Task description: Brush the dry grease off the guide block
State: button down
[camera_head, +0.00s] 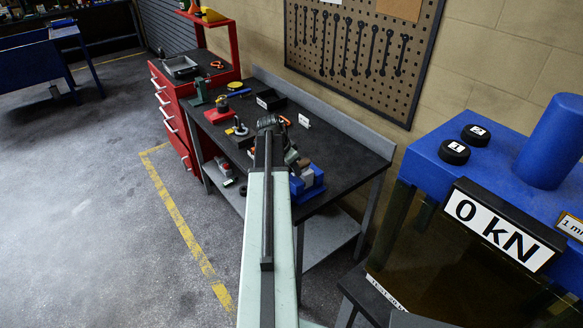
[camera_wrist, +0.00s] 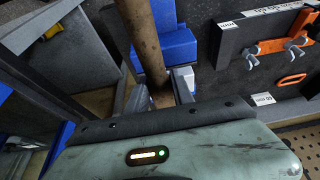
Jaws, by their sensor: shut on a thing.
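My gripper (camera_wrist: 160,92) is shut on a brown, rod-like handle (camera_wrist: 145,40) in the wrist view. The handle runs up out of the top of that picture, so its far end and any bristles are hidden. A blue vise-like fixture (camera_head: 312,184) stands at the near right end of the dark workbench, with small brown and grey parts by it. Blue surfaces also show behind the handle in the wrist view (camera_wrist: 180,48). I cannot tell which part is the guide block, and no grease can be made out.
The workbench (camera_head: 345,150) carries a black bin (camera_head: 271,99) and several small tools. A red drawer cabinet (camera_head: 172,118) stands behind it. A blue press with a "0 kN" display (camera_head: 500,225) is close on the right. The floor (camera_head: 90,200) at left is clear.

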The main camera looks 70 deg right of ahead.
jog(key=shift+w+d+r, duration=0.1)
jog(key=shift+w+d, duration=0.65)
jog(key=shift+w, duration=0.3)
jog(key=shift+s+a, duration=0.4)
jog(key=shift+s, duration=0.2)
jog(key=shift+s+a, duration=0.35)
jog(key=shift+s, duration=0.15)
notch_tip(320, 180, up, 7)
jog(key=p, duration=0.7)
jog(key=shift+r+p, duration=0.1)
jog(key=shift+p, duration=0.2)
